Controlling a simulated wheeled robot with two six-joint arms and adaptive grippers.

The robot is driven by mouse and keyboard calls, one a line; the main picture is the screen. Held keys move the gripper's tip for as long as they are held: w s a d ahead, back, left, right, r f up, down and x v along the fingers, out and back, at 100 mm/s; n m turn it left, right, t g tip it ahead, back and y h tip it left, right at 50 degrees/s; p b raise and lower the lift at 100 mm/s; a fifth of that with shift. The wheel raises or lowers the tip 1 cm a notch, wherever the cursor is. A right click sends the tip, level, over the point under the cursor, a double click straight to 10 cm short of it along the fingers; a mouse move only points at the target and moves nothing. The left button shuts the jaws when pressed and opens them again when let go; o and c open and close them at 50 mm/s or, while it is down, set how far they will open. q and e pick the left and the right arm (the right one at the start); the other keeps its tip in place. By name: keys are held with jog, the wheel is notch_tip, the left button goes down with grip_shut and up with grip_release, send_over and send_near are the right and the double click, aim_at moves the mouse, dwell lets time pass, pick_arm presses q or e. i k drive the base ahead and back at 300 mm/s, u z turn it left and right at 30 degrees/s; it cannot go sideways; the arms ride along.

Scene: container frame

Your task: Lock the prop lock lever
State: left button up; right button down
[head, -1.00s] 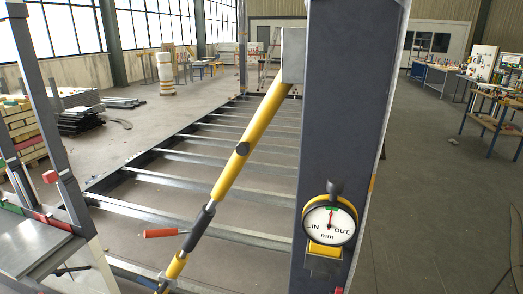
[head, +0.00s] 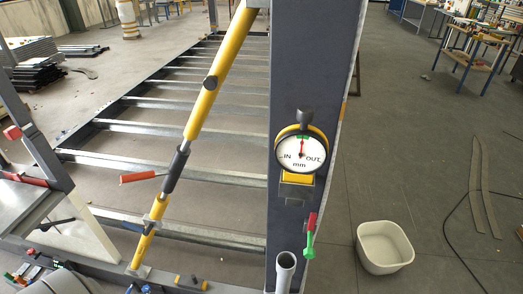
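The yellow diagonal prop (head: 208,100) runs from the top of the dark post down to the floor frame at lower left. A dark collar (head: 175,170) sits on its lower half. The prop lock lever (head: 140,177), with a red handle, sticks out to the left from the collar, nearly level. A round dial gauge (head: 301,150) marked IN and OUT is on the dark post (head: 316,60); its red needle points about straight up at a green mark. Neither of my grippers can be made out in the head view.
A white tub (head: 384,247) stands on the floor right of the post. A red and green tool (head: 311,235) and a grey pipe (head: 286,270) are by the post's foot. A grey metal table (head: 30,205) is at left. Floor at right is mostly clear, with strips and a cable.

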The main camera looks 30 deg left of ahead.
aim_at(146, 231)
jog(key=u, duration=1.6)
jog(key=k, duration=0.7)
jog(key=u, duration=0.45)
jog(key=i, duration=1.5)
jog(key=z, duration=0.7)
